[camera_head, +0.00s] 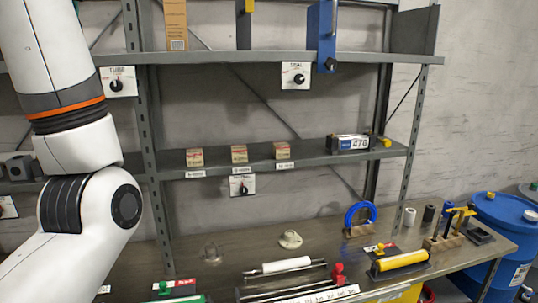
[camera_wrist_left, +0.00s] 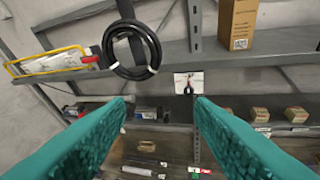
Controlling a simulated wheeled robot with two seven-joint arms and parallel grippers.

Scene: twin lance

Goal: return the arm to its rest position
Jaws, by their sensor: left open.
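My left arm (camera_head: 85,150) comes in at the left of the head view, bent at a white elbow joint in front of the shelf rack. Its gripper lies outside the head view. In the left wrist view my left gripper (camera_wrist_left: 162,101) shows two teal fingers spread wide apart with nothing between them. The fingers point toward the shelf rack, and a white label with a dark knob (camera_wrist_left: 187,84) shows beyond the right fingertip. My right arm and gripper are in neither view.
The grey shelf rack (camera_head: 290,57) stands close behind my left arm, with small boxes (camera_head: 239,154) on its lower shelf. A workbench (camera_head: 225,256) holds a yellow roller (camera_head: 402,261) and a blue ring (camera_head: 361,213). A black cable coil (camera_wrist_left: 132,50) hangs near the left finger. A blue drum (camera_head: 505,225) stands right.

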